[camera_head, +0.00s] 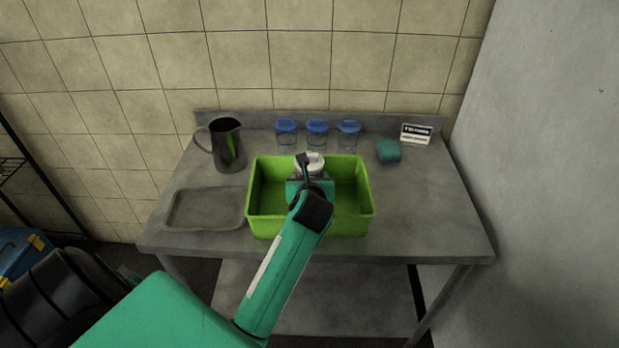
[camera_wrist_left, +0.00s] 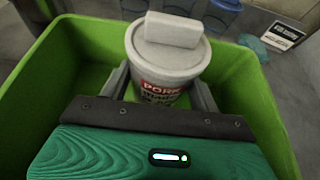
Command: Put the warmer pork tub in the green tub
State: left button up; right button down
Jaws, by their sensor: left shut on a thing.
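The green tub (camera_head: 350,222) stands on the grey metal table, and its walls also show in the left wrist view (camera_wrist_left: 62,62). A round white-grey tub with a lid and red "PORK" lettering (camera_wrist_left: 165,58) is between the fingers of my left gripper (camera_wrist_left: 160,92), which is shut on it. It is upright and over the inside of the green tub; I cannot tell whether it touches the floor of it. In the head view the pork tub (camera_head: 315,161) shows only in part behind my left gripper (camera_head: 308,172). My right gripper is not in view.
Three clear jars with blue lids (camera_head: 317,127) stand along the back of the table. A dark metal jug (camera_head: 229,147) and a shallow grey tray (camera_head: 205,208) are at the left. The front right tabletop is clear.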

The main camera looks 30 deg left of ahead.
pick_arm(q)
jog(key=shift+f, duration=0.55)
jog(key=o, duration=1.3)
jog(key=shift+o, duration=0.2)
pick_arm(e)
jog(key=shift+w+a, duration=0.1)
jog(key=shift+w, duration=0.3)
